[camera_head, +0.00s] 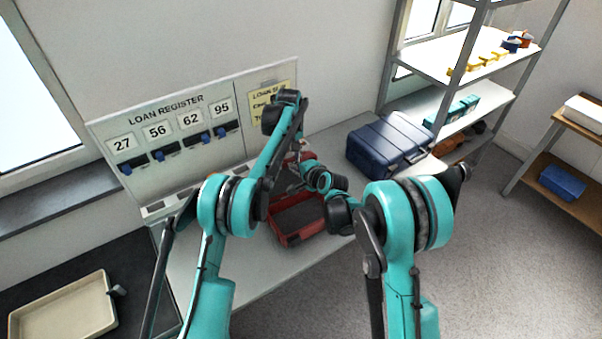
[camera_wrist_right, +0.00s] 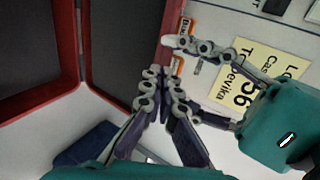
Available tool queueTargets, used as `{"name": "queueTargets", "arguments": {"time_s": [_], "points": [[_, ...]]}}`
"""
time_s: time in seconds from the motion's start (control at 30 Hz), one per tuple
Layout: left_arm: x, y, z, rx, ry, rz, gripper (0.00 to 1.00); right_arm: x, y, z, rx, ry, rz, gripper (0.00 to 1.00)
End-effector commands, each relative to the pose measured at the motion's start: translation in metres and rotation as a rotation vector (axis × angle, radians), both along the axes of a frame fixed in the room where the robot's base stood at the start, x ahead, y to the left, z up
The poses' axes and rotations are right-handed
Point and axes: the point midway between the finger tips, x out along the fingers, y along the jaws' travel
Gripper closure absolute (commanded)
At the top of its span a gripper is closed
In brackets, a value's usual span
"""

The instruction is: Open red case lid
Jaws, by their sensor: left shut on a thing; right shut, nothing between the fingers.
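The red case (camera_head: 297,238) sits on the table, its dark-lined base showing in the head view. Its lid is raised, mostly hidden there behind my arms. In the right wrist view the red case lid (camera_wrist_right: 166,28) stands at an angle to the red-rimmed base (camera_wrist_right: 40,105), both dark inside. My left gripper (camera_wrist_right: 172,42) reaches in from the right and is shut on the lid's edge, by an orange-and-white label. My right gripper (camera_wrist_right: 160,72) is shut and empty, close to the lid edge just below the left fingers; contact cannot be told.
A dark blue case (camera_head: 388,142) stands on the table to the right. The loan register board (camera_head: 190,130) with numbered tags is behind the table. A yellow note (camera_head: 268,98) hangs on it. A beige tray (camera_head: 62,308) lies at lower left. Metal shelves (camera_head: 465,65) stand at the back right.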

Motion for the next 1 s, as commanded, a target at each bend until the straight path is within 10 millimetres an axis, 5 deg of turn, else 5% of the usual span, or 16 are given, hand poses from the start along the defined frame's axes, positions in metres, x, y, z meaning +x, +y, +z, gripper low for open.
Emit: {"name": "queueTargets", "arguments": {"time_s": [0.9,0.93,1.0], "points": [[-0.002,-0.001,-0.003,-0.001,0.006,-0.001,1.0,0.026,0.015,0.002,0.002,-0.003,-0.002,1.0],[-0.002,-0.001,-0.003,-0.001,0.006,-0.001,0.44,0.026,0.015,0.002,0.002,-0.003,-0.002,1.0],[-0.002,-0.001,-0.003,-0.002,0.007,-0.001,0.28,0.026,0.015,0.002,0.002,-0.003,-0.002,1.0]]}}
